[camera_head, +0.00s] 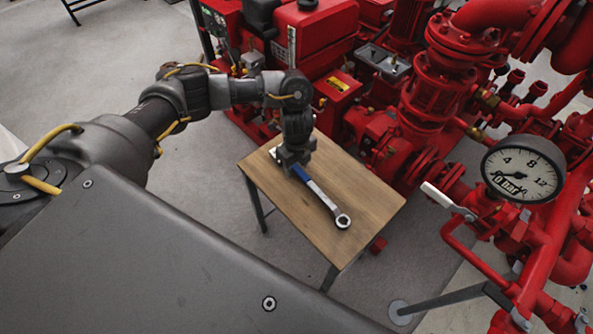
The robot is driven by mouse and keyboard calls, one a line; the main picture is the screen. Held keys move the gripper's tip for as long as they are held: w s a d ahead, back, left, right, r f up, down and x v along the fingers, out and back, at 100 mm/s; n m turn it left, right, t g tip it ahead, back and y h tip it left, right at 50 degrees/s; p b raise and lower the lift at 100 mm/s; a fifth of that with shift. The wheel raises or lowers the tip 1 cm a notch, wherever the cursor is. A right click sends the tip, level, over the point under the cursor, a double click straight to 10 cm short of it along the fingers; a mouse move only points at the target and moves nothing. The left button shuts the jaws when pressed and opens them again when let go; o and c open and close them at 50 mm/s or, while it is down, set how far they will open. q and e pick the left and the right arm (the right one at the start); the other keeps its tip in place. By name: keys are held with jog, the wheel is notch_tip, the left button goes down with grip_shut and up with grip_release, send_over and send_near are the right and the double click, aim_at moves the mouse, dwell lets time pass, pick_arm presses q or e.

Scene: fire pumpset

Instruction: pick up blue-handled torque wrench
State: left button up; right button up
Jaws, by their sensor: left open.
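The blue-handled torque wrench (322,196) lies flat on a small wooden table (363,190). Its ring head (343,221) points toward the front right, and its blue handle (301,174) points toward the back left. My left gripper (290,164) is open at the handle end, pointing down. The gripper hides the far end of the handle, and I cannot tell whether its fingers are around the handle or just above it. My right gripper is not in view.
A red pump set (320,65) with pipes stands close behind and right of the table. A pressure gauge (523,169) and a white-handled valve lever (447,200) are at the right. Grey floor is clear left of the table.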

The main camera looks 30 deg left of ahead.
pick_arm(q)
grip_shut()
jog(key=shift+r, duration=0.1)
dwell(0.4)
jog(key=shift+r+p, duration=0.5)
jog(key=shift+p, duration=0.1)
notch_tip(320, 180, up, 3)
jog(key=p, duration=0.3)
jog(key=shift+r, duration=0.1)
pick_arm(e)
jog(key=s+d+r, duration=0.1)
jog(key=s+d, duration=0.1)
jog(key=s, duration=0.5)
pick_arm(q)
jog(key=s+a+r+p, duration=0.4)
jog(key=s+r+p, duration=0.4)
jog(key=s+p, duration=0.5)
jog(key=shift+s+r+p, duration=0.15)
jog(key=shift+r+p, duration=0.2)
jog(key=shift+p, duration=1.9)
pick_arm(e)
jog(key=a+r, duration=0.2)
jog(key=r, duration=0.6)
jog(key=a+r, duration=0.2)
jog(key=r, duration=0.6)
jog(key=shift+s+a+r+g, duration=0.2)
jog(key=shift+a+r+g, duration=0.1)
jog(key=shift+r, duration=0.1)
